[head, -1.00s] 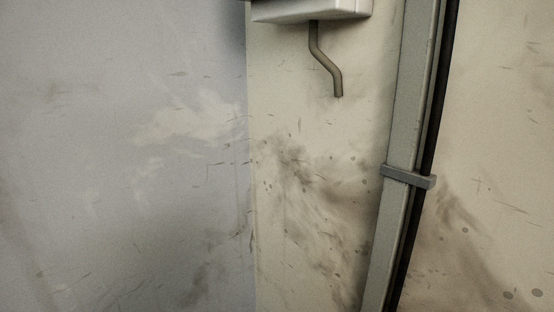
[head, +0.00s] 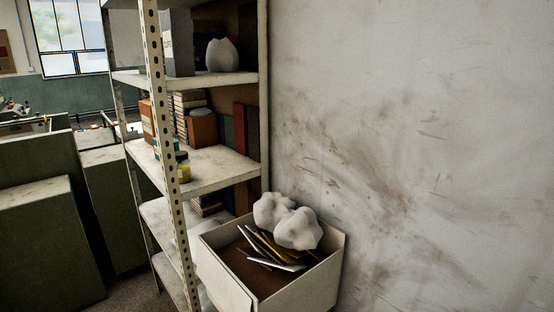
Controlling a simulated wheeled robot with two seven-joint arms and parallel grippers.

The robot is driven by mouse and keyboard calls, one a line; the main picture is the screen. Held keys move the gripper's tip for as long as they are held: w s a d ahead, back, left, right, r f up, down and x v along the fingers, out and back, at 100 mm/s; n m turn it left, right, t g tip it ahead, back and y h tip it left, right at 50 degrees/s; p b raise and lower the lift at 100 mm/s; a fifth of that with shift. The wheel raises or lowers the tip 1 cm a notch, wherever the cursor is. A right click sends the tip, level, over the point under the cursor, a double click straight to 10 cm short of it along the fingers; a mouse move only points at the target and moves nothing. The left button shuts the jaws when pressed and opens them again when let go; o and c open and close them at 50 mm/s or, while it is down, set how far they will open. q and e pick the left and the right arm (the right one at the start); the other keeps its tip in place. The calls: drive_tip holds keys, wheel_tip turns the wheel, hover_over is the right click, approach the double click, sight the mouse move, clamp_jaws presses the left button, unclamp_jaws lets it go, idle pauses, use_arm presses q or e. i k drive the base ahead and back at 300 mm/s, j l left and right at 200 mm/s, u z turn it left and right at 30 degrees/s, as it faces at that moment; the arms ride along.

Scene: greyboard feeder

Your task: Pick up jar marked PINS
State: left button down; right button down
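No jar with a readable PINS mark shows in the head view. A small jar with a yellow band (head: 183,170) stands at the front of the middle shelf, partly behind the perforated post; I cannot read any label on it. Neither of my grippers is in view.
A metal shelf unit (head: 215,172) with several levels stands left of a bare, stained wall (head: 420,130). An open box (head: 322,280) with crumpled white lumps and flat pieces is at its foot. Dark green cabinets (head: 40,240) stand at left; a narrow floor strip (head: 128,292) lies between.

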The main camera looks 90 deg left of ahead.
sight(182, 164)
drive_tip(key=k+j+u, duration=0.4)
drive_tip(key=j+u, duration=0.15)
drive_tip(key=k+j+u, duration=0.15)
drive_tip(key=j+u, duration=0.15)
drive_tip(key=j, duration=0.15)
drive_tip(key=k+j, duration=0.15)
drive_tip(key=j, duration=0.3)
drive_tip(key=k+j+u, duration=0.1)
drive_tip(key=j, duration=0.35)
drive_tip(key=k+j, duration=0.15)
drive_tip(key=j, duration=0.3)
drive_tip(key=k+j+u, duration=0.1)
drive_tip(key=j, duration=0.35)
drive_tip(key=k+j, duration=0.15)
drive_tip(key=j, duration=0.35)
drive_tip(key=k+j+u, duration=0.1)
drive_tip(key=j, duration=0.35)
drive_tip(key=k+j, duration=0.1)
drive_tip(key=j, duration=0.35)
